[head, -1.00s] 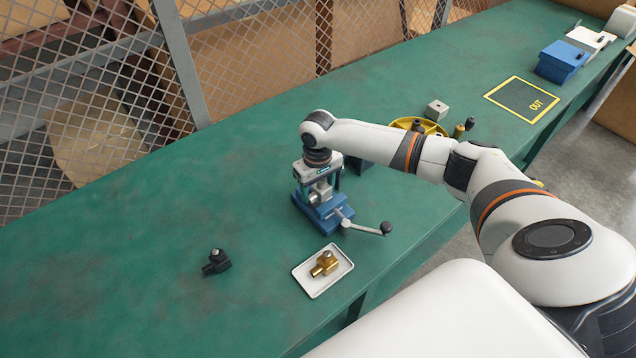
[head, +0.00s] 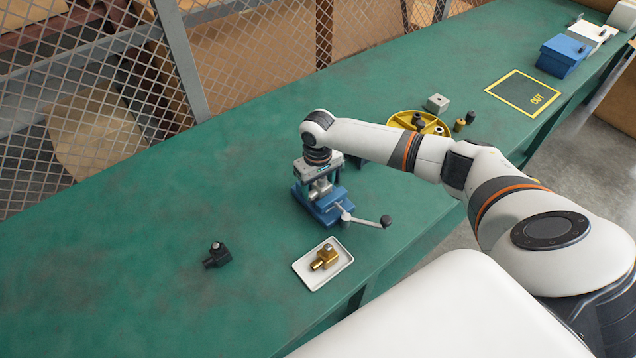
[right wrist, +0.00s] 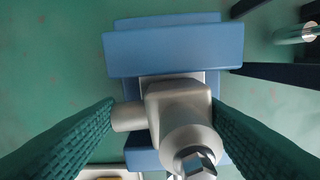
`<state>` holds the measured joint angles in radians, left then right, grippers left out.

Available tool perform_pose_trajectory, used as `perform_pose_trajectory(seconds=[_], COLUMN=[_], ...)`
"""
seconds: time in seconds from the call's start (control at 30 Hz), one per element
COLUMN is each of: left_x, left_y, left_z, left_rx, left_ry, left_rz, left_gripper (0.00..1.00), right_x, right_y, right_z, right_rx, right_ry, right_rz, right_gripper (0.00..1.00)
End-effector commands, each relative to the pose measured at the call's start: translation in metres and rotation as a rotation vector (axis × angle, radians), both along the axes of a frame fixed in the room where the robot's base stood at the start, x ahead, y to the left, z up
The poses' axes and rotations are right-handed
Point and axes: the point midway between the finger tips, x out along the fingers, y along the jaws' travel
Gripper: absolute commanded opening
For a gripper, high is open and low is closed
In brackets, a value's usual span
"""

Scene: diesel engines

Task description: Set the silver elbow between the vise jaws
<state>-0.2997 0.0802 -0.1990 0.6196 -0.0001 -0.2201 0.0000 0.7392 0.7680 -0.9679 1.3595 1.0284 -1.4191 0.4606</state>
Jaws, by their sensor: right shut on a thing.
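The blue vise (head: 326,211) stands on the green bench, with its handle reaching to the right. My right gripper (head: 318,184) is over the vise, pointing down. In the right wrist view its two green ribbed pads are shut on the silver elbow (right wrist: 178,106). A blue vise jaw (right wrist: 175,52) lies just beyond the elbow, and more blue shows below it. The elbow appears at or just above the jaw gap; its depth and any contact with the jaws cannot be told. My left gripper is not in view.
A white tray (head: 301,268) with a brass elbow (head: 325,258) sits in front of the vise. A black elbow (head: 216,256) lies to the left. A yellow dish (head: 395,120) and small parts are behind my right arm.

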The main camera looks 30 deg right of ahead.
Motion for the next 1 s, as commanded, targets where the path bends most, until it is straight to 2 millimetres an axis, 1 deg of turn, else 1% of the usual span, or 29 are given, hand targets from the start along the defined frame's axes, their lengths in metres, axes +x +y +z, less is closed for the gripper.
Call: perform_pose_trajectory(seconds=[0.2, 0.47, 0.5, 0.63, 0.67, 0.83, 0.87, 0.9, 0.93, 1.0], left_x=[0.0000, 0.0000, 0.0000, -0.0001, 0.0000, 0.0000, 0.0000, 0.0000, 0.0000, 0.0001], left_y=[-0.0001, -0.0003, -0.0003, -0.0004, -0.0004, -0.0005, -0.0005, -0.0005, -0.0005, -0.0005], left_z=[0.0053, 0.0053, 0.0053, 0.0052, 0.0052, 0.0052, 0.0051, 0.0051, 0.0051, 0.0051], left_rx=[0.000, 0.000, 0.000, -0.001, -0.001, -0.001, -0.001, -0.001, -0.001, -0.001], left_ry=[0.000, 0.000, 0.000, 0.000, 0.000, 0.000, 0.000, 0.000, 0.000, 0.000], left_rz=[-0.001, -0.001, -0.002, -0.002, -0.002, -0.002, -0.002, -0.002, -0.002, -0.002], left_gripper=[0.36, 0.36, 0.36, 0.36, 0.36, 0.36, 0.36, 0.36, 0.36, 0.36], right_x=[0.0004, 0.0005, 0.0005, 0.0004, 0.0003, 0.0001, -0.0004, -0.0005, -0.0005, -0.0004], right_y=[0.0002, 0.0001, 0.0001, 0.0001, 0.0001, 0.0001, 0.0001, 0.0001, 0.0001, 0.0001], right_z=[0.0012, 0.0002, 0.0002, 0.0001, 0.0000, -0.0002, -0.0010, -0.0011, -0.0010, -0.0010], right_rx=[0.001, 0.000, 0.000, 0.000, 0.000, 0.000, 0.000, 0.000, 0.000, 0.000], right_ry=[-0.002, -0.003, -0.003, -0.002, -0.002, -0.001, 0.000, 0.000, 0.000, 0.000], right_rz=[-0.001, 0.000, 0.000, 0.000, 0.000, 0.000, 0.000, 0.000, 0.000, 0.000], right_gripper=[0.29, 0.29, 0.64, 0.85, 0.87, 0.87, 0.89, 0.96, 1.00, 1.00])
